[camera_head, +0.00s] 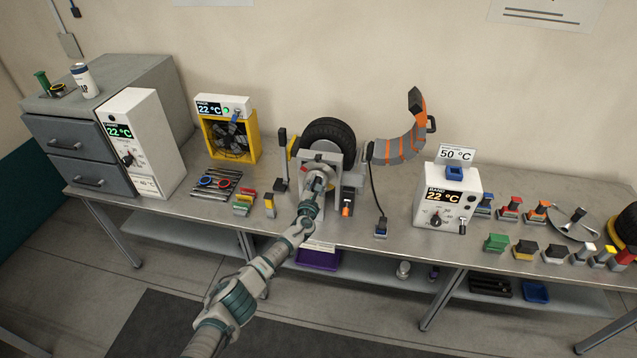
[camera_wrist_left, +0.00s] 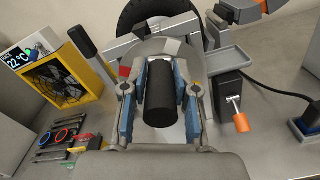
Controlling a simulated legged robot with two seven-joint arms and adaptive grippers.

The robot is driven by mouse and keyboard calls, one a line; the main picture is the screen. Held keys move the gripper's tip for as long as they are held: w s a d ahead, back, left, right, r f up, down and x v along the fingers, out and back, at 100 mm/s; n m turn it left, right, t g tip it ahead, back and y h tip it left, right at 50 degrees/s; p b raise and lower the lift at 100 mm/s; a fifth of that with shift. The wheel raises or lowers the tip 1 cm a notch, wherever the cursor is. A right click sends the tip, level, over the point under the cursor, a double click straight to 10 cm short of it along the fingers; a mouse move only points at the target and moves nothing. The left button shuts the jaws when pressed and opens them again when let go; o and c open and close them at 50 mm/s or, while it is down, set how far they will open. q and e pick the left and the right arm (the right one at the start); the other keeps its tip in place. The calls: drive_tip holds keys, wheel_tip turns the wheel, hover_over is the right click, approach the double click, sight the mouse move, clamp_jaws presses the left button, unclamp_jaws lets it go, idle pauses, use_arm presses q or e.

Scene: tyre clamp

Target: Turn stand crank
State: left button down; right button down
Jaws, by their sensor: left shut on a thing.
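A black tyre (camera_head: 328,133) stands upright in the grey stand (camera_head: 333,163) in the middle of the bench. My left gripper (camera_head: 318,182) is at the front of the stand, covering part of it. In the left wrist view, my left gripper (camera_wrist_left: 160,100) has its two fingers on either side of a black cylindrical handle (camera_wrist_left: 161,95), shut on it. I take this handle for the stand crank; its arm is hidden behind the gripper. A small orange-ended handle (camera_wrist_left: 241,122) sits to the right of the gripper, apart from it. My right gripper is not in view.
A black upright lever (camera_wrist_left: 80,40) stands left of the stand. A yellow-framed fan (camera_head: 232,135) is further left. An orange and grey curved band (camera_head: 402,146) and a white control box (camera_head: 443,199) are to the right. Coloured blocks and tools lie on the metal bench (camera_head: 393,222).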

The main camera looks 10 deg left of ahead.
use_arm(q)
drive_tip(key=shift+a+f, duration=0.1)
drive_tip(key=shift+a, duration=0.55)
drive_tip(key=c, duration=1.1)
unclamp_jaws()
drive_tip(key=shift+o, duration=0.9)
drive_tip(key=shift+w+a, duration=0.1)
drive_tip(key=shift+a, duration=0.1)
drive_tip(key=shift+d, duration=0.1)
drive_tip(key=shift+s+d+f, duration=0.15)
drive_tip(key=shift+s+d, duration=0.1)
drive_tip(key=shift+s, duration=0.4)
drive_tip(key=s, duration=1)
drive_tip(key=shift+s+a, duration=0.3)
drive_tip(key=shift+a, duration=0.15)
